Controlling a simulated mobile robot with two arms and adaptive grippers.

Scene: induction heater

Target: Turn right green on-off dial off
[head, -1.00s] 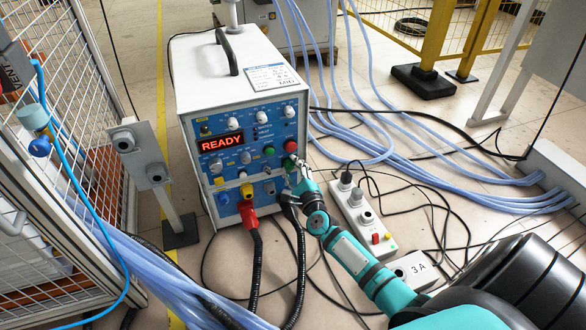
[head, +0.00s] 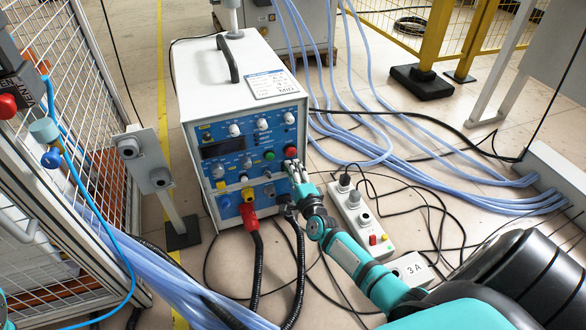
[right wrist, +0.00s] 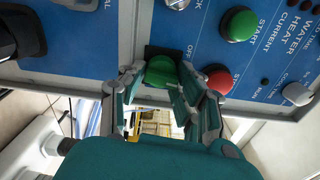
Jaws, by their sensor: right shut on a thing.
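The right green on-off dial (right wrist: 160,71) sits at the panel's edge beside an OFF label in the right wrist view. My right gripper (right wrist: 162,84) is shut on it, with fingers on both sides. In the head view my right gripper (head: 292,166) reaches the lower right of the heater's blue front panel, and its fingers largely hide the dial. The heater (head: 222,82) is a white box with a handle on top. Its display (head: 222,146) is dark. My left gripper is not in view.
A red button (head: 290,147) and a green button (head: 269,155) are close to my right gripper. A red plug (head: 248,213) with black cables hangs below the panel. A power strip (head: 356,211) lies right of the heater. A mesh fence (head: 88,140) stands at left.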

